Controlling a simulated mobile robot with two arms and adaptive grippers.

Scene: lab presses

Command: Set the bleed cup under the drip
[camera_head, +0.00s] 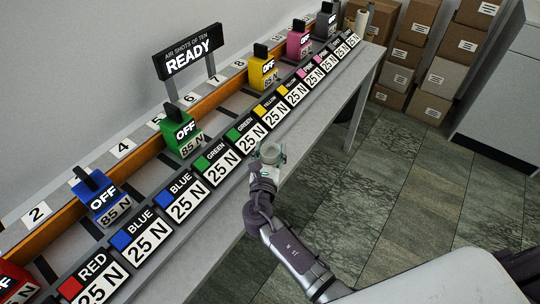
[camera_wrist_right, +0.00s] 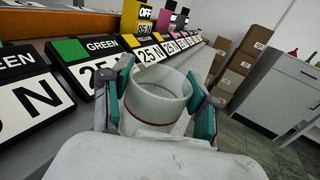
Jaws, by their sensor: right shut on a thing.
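The bleed cup is a small round whitish cup (camera_head: 270,153) in the head view. It is open at the top and upright. My right gripper (camera_head: 266,165) is shut on it, over the front of the bench beside the second green 25 N block. In the right wrist view the cup (camera_wrist_right: 157,97) stands between the two teal finger pads (camera_wrist_right: 163,108), with a thin red line around its lower part. The cup looks empty inside. I see no drip at any press. My left gripper is not in view.
A long bench (camera_head: 300,150) carries a row of labelled 25 N blocks. Behind them stand blue (camera_head: 97,195), green (camera_head: 181,132), yellow (camera_head: 262,70) and pink (camera_head: 299,42) units marked OFF. A sign (camera_head: 188,58) reads READY. Boxes (camera_head: 440,77) stand at the far right; the floor beside the bench is clear.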

